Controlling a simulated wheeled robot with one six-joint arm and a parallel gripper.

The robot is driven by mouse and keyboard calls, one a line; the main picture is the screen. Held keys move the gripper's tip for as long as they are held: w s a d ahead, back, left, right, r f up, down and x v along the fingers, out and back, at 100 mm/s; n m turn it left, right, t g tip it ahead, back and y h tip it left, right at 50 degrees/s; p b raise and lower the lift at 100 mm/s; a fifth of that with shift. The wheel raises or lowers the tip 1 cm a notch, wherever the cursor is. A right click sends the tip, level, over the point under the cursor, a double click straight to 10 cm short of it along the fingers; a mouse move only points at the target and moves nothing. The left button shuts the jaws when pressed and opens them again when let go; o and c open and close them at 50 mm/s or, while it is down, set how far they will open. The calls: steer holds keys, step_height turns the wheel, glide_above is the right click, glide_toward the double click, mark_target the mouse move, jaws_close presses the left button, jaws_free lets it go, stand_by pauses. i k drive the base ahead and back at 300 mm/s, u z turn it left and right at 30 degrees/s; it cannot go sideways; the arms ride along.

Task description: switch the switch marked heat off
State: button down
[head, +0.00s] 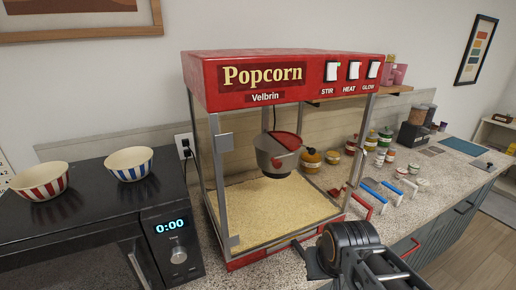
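The red popcorn machine (215,85) stands on the counter in the head view. Its top front panel carries three white rocker switches in a row. The switch marked HEAT (353,71) is the middle one, between the STIR switch (331,71) and the GLOW switch (374,69). The switches are too small to tell their positions. My gripper (313,262) is low in front of the machine, well below the switches and apart from them. My own arm partly hides it, and its opening cannot be made out.
A black microwave (90,215) with two striped bowls (41,180) on top stands to the left. Jars (384,138), colored-handled scoops (380,192) and a dark grinder-like appliance (416,128) are on the counter to the right. The space before the switch panel looks clear.

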mark_target(354, 67)
steer(key=u, duration=1.5)
steer(key=k, duration=0.85)
steer(key=z, duration=0.95)
steer(key=i, duration=0.5)
steer(key=z, duration=0.05)
